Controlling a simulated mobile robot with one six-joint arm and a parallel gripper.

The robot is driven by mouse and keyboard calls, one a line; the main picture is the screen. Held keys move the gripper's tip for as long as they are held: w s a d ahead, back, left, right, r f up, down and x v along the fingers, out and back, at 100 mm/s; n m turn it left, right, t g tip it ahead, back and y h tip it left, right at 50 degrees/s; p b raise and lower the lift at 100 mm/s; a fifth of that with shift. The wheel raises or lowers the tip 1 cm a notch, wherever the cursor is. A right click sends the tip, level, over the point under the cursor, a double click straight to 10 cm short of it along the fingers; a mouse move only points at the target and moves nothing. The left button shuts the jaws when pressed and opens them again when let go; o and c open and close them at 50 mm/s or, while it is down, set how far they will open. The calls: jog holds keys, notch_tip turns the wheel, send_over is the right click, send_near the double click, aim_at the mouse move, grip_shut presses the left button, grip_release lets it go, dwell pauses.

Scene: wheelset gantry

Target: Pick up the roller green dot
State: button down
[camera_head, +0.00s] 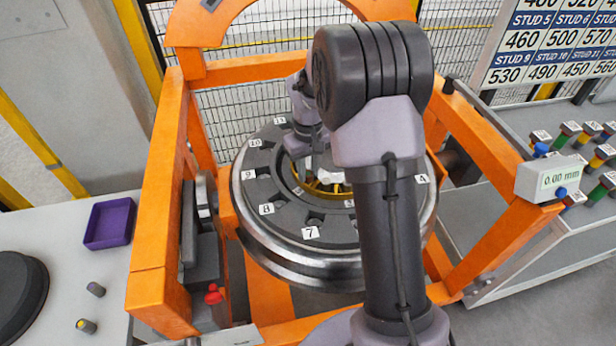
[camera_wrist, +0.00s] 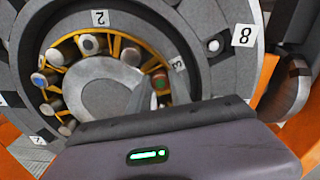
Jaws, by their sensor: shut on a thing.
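The roller green dot (camera_wrist: 160,78) shows a green and reddish end at the right of the yellow cage in the wrist view, close to the top edge of my gripper. My gripper (camera_head: 322,172) reaches down into the bearing at the middle of the wheel in the head view. It is shut on the roller; the body of the gripper hides most of the grip in the wrist view.
The steel wheel (camera_head: 300,265) with numbered labels lies inside the orange gantry (camera_head: 150,230). A purple tray (camera_head: 109,223) and two loose rollers, one grey (camera_head: 96,289) and one yellow-dotted (camera_head: 86,326), are on the left table. A 0.00 mm gauge (camera_head: 550,181) and coloured studs stand at right.

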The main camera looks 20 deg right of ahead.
jog(key=shift+r, duration=0.1)
jog(key=shift+r, duration=0.25)
jog(key=r, duration=0.1)
jog(key=a+r+p, duration=0.1)
jog(key=r, duration=0.1)
jog(key=shift+s+p, duration=0.15)
jog(key=shift+p, duration=0.15)
jog(key=s+a, duration=0.2)
jog(key=a, duration=0.5)
jog(key=s+a+r+p, duration=0.1)
jog(key=s+a, duration=0.2)
jog(key=a, duration=0.4)
jog(key=shift+s+r, duration=0.15)
jog(key=shift+s, duration=0.15)
